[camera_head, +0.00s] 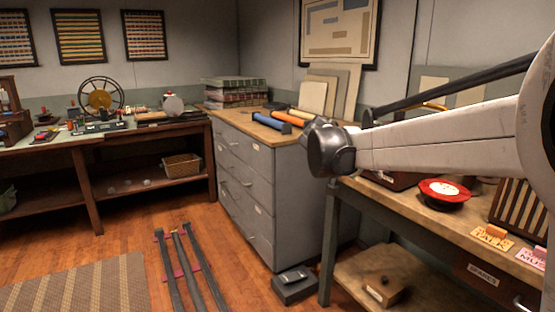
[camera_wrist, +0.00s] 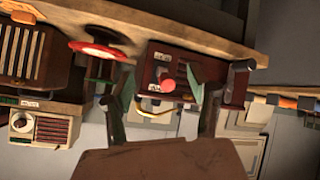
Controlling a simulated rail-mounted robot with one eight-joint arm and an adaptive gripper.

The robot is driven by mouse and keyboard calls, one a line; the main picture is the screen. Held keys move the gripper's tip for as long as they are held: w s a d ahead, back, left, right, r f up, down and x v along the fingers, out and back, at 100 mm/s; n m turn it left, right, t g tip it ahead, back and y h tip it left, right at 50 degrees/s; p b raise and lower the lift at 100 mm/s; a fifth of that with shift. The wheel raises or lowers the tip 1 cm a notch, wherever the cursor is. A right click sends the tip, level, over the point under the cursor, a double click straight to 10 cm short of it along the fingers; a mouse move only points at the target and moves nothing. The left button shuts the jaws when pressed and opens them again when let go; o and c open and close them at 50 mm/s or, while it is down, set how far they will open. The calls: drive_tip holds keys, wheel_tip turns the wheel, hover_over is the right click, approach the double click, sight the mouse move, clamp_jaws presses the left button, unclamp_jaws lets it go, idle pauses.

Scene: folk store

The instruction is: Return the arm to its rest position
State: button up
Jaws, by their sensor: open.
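My white arm link (camera_head: 440,145) reaches in from the right edge of the head view, over the right workbench, and ends in a dark round joint (camera_head: 330,150). My gripper (camera_wrist: 160,85) shows in the wrist view with its two fingers apart and nothing held between them. A dark red box with a red knob (camera_wrist: 168,85) appears behind the gap between the fingers. I cannot tell the distance to it. I cannot make out the gripper clearly in the head view.
The right workbench (camera_head: 420,209) holds a red round item (camera_head: 447,190), a slatted box (camera_head: 520,208) and small signs. A grey drawer cabinet (camera_head: 245,180) stands beside it with coloured rolls on top. Metal rails (camera_head: 185,265) lie on the floor. A long table (camera_head: 85,140) stands at left.

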drive_tip(key=s+f+n+y, duration=0.3)
drive_tip(key=s+y, duration=0.2)
drive_tip(key=s, duration=1.6)
drive_tip(key=s+a+f+n+y, duration=0.15)
drive_tip(key=s+f, duration=0.25)
drive_tip(key=s, duration=0.4)
drive_tip(key=s+a+f+n+y, duration=0.1)
drive_tip(key=s+a+f+y, duration=0.2)
drive_tip(key=s, duration=0.6)
wheel_tip(320, 180, up, 11)
drive_tip(key=p, duration=1.3)
drive_tip(key=shift+r+h, duration=0.2)
drive_tip(key=shift+h, duration=0.25)
